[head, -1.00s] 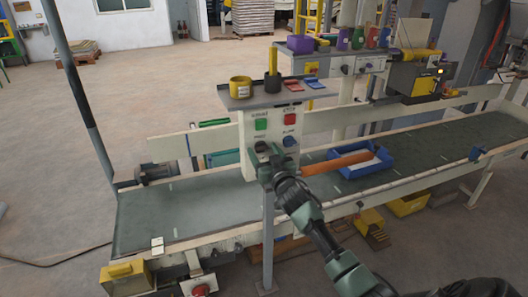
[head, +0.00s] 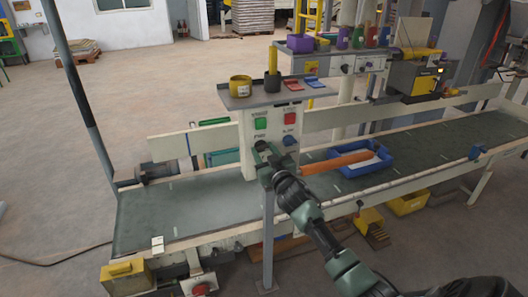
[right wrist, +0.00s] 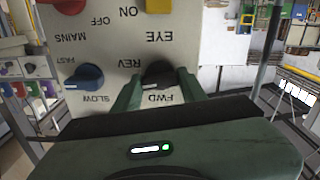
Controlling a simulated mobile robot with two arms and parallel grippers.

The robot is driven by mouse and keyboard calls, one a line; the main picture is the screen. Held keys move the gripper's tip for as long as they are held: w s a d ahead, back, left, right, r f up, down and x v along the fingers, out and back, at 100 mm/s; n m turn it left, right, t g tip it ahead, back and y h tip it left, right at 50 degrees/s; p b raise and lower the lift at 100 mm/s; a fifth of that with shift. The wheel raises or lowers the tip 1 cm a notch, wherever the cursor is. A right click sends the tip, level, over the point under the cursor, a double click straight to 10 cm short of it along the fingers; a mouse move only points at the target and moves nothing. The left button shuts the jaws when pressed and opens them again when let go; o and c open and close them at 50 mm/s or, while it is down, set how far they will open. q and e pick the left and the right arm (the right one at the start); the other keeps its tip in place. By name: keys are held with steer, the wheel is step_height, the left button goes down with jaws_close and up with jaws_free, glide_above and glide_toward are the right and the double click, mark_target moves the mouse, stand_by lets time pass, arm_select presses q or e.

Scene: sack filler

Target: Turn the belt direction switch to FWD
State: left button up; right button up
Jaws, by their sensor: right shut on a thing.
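The belt direction switch is a black round knob (right wrist: 158,74) on a cream control panel (head: 250,140). In the right wrist view the panel is upside down, with REV above the knob and FWD just below it. My right gripper (right wrist: 157,86) is shut on the knob, one green finger on each side. The fingers hide part of the knob, and I cannot make out clearly which label it points to. In the head view my right gripper (head: 265,158) covers the panel's lower left and mostly hides the switch. My left gripper is not in view.
A blue SLOW/FAST knob (right wrist: 84,77) sits close beside the switch. Green (head: 261,123) and red (head: 290,118) buttons are above.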

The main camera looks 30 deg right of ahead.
steer(key=n, duration=1.2)
steer(key=shift+n+p, duration=0.3)
steer(key=shift+p, duration=0.05)
steer(key=shift+n, duration=2)
steer(key=o, duration=1.4)
